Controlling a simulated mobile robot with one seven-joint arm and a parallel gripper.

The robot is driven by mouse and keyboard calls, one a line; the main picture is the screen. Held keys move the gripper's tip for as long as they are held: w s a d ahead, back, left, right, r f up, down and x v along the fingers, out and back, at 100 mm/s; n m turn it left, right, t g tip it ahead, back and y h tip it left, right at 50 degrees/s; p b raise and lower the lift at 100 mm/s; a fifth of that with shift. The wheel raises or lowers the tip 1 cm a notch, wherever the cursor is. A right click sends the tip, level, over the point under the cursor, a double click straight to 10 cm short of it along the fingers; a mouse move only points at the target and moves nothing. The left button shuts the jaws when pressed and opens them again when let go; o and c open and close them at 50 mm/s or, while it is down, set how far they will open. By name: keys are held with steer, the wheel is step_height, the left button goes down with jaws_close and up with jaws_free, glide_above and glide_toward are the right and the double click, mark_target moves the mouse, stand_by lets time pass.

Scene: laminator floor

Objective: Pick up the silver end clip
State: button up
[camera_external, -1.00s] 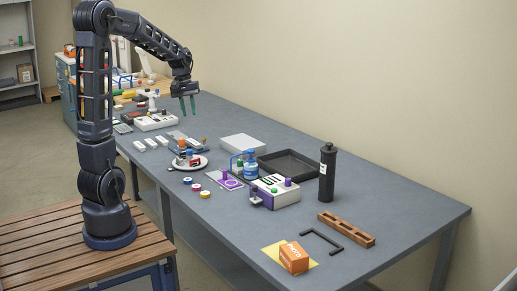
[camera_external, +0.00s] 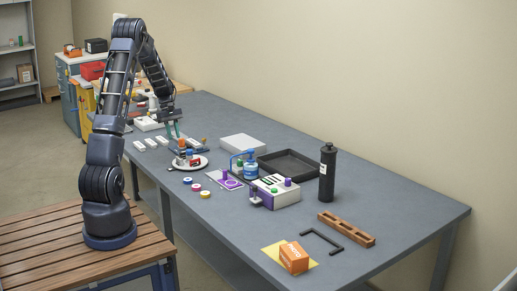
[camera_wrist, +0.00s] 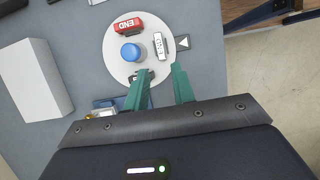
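A silver end clip (camera_wrist: 159,46) lies on a round white plate (camera_wrist: 117,70) in the wrist view, near the plate's right rim. A red end clip (camera_wrist: 129,26), a blue round piece (camera_wrist: 131,52) and a dark clip (camera_wrist: 142,75) share the plate. My gripper (camera_wrist: 161,82) is open with its two green fingers apart and nothing between them. The silver clip is ahead of the fingertips in this view. In the external view my gripper (camera_external: 175,130) hangs above and behind the plate (camera_external: 180,167); the silver clip is too small to make out there.
A white box (camera_wrist: 28,78) is left of the plate in the wrist view. The table's front edge is close to the plate.

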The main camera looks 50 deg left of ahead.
mark_target(179, 158)
steer(key=x, duration=1)
steer(key=shift+d+f, duration=0.15)
steer(key=shift+d, duration=0.05)
jaws_close()
